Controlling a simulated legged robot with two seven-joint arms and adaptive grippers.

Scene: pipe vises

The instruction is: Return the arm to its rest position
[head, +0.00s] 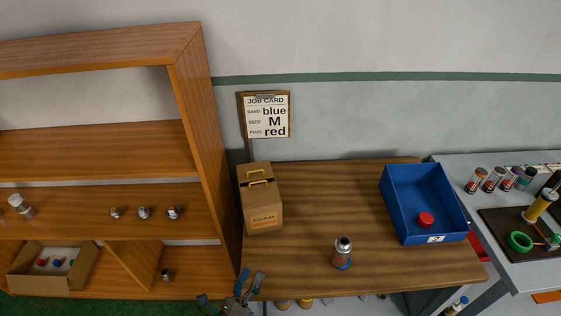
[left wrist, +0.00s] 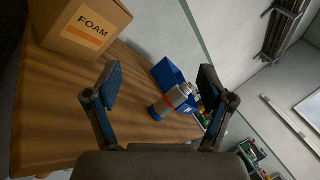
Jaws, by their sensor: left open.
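My left gripper (head: 238,292) is at the bottom of the head view, in front of the table's near left edge. Its two fingers are spread with nothing between them; they also show in the left wrist view (left wrist: 155,92). A grey metal cylinder (head: 342,252) with a red mark and blue base stands upright on the wooden table (head: 320,205). In the left wrist view the cylinder (left wrist: 170,104) appears beyond the fingers, apart from them. My right gripper is not in view.
A cardboard FOAM box (head: 261,200) stands at the table's left. A blue bin (head: 408,205) holding a red round piece (head: 425,219) is at the right. A wooden shelf (head: 190,110) rises at left. A job card (head: 267,115) reads blue, M, red. A grey bench (head: 465,172) is at right.

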